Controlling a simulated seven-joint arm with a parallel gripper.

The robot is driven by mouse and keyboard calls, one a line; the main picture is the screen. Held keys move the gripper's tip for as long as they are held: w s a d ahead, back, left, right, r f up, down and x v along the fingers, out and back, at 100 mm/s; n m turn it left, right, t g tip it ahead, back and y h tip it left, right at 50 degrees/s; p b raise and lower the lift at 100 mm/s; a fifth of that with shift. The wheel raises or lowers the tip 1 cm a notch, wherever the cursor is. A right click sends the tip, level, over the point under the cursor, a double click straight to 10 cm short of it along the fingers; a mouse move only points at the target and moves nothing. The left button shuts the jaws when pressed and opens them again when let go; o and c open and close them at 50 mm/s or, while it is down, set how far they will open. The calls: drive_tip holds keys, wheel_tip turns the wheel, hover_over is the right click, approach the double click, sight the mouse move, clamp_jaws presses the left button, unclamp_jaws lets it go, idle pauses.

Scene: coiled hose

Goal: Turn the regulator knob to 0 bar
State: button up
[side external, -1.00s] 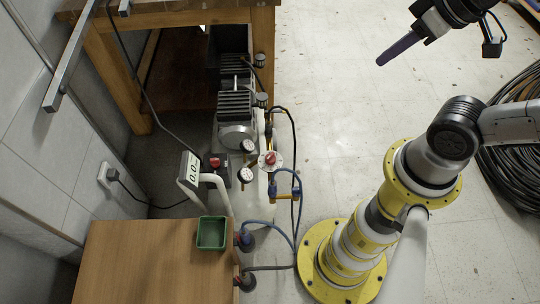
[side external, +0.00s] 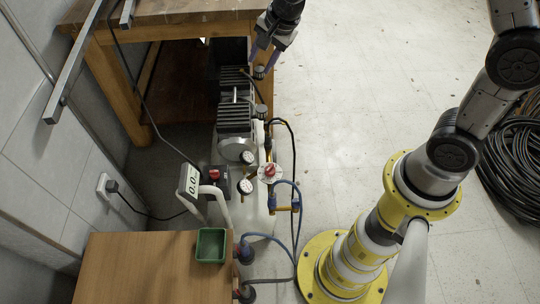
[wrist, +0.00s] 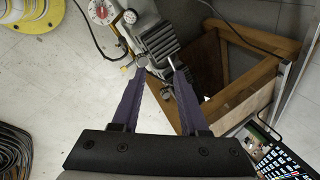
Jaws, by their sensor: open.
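The regulator knob (side external: 270,170) is red and sits on a white round dial on the compressor's brass fittings, right of centre on the machine. In the wrist view the red knob (wrist: 101,11) shows on its dial at the top left. A digital readout (side external: 190,181) shows what looks like 0.0. My gripper (side external: 261,62) is at the top of the side view, above the far end of the compressor and well apart from the knob. In the wrist view its two purple fingers (wrist: 158,72) are spread with nothing between them. The knob's pointer is too small to read.
The compressor (side external: 235,112) stands partly under a wooden bench (side external: 180,22). Pressure gauges (side external: 246,186) and another red knob or button (side external: 214,174) are beside the dial. Blue and black hoses run near it. A green bin (side external: 211,246) sits on a wooden cabinet (side external: 150,270).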

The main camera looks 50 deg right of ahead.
wheel_tip(320, 180, down, 12)
drive_tip(key=w+a+m+g, duration=0.1)
drive_tip(key=g, duration=0.4)
hover_over(270, 167)
wheel_tip(270, 167, down, 13)
wheel_tip(270, 167, down, 14)
drive_tip(key=shift+r, duration=0.2)
clamp_jaws()
